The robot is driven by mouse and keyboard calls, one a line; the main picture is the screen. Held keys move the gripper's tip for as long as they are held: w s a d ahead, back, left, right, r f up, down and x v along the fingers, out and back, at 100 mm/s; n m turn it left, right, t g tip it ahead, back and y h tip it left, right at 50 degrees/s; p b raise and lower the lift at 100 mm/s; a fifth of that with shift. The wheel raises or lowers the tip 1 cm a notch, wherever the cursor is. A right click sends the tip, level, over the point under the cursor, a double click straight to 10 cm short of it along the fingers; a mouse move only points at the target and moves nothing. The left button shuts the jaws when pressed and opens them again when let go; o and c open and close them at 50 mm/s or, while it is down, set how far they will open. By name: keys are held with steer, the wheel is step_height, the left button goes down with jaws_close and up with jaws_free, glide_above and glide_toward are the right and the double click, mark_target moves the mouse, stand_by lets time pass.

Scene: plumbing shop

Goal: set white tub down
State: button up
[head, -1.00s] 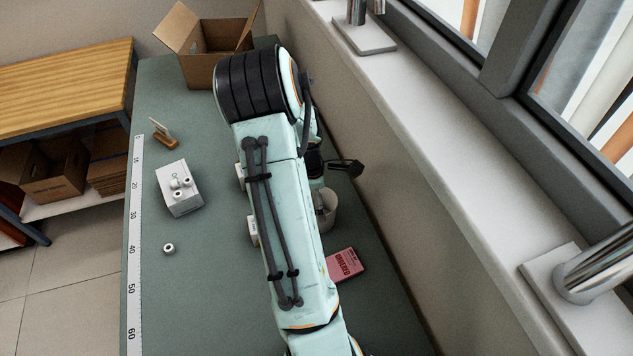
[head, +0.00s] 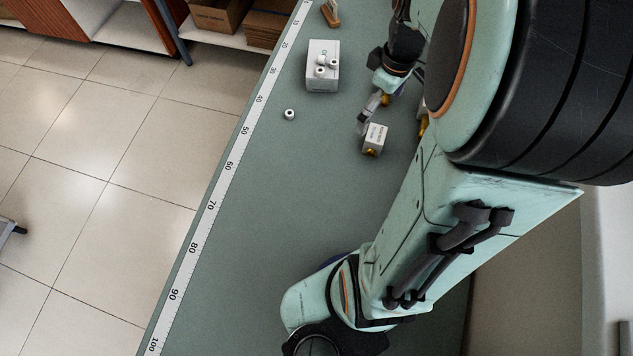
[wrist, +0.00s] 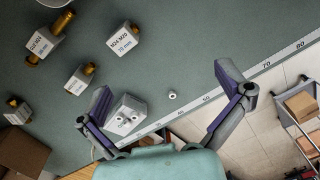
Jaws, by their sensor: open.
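The white tub (wrist: 52,2) shows only as a sliver at the top left edge of the wrist view, next to a white block with a brass fitting (wrist: 40,42). In the head view now I cannot see it; my arm covers that side of the bench. My gripper (wrist: 162,78) is open, with nothing between its two fingers, and is well apart from the tub. In the head view it hangs over the bench, partly behind my arm, and one finger (head: 370,106) shows beside a small labelled block (head: 375,139).
A white block with small rings on top (head: 322,68) and a loose white ring (head: 289,114) are on the green bench (head: 270,200), near its ruler edge (head: 215,200). More labelled blocks (wrist: 124,40) and a carton (wrist: 22,150) show in the wrist view. The bench's near part looks clear.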

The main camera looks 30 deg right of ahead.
steer(key=s+a+r+m, duration=0.1)
steer(key=s+a, duration=0.4)
steer(key=a, duration=0.3)
steer(key=s+a+r+m, duration=0.2)
steer(key=s+a, duration=0.2)
steer(key=a, duration=0.5)
steer(key=shift+s+a, duration=0.2)
steer(key=shift+s, duration=0.15)
